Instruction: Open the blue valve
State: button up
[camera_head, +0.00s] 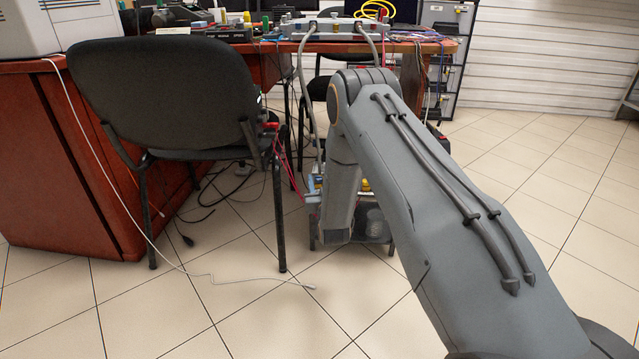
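My gripper cannot be made out; the arm's lower link hides that area.
A grey box (330,28) with two grey hoses (304,75) sits on the cluttered desk (420,45). A dark chair (165,95) stands left of the unit, with cables on the floor. A white cable (125,205) crosses the left side. The tiled floor at right is clear.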

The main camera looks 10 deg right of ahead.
grip_shut()
jog(key=shift+d+r+n+y+p, duration=0.15)
jog(key=shift+n+y+p, duration=0.25)
jog(key=shift+y, duration=0.3)
jog(key=shift+d+f+n+y+p, duration=0.1)
jog(key=shift+d+n+y+p, duration=0.1)
jog(key=shift+n+y, duration=0.4)
jog(key=shift+n+g+y, duration=0.5)
jog(key=shift+n+y, duration=0.8)
jog(key=shift+y, duration=1)
grip_release()
jog(key=shift+p, duration=0.3)
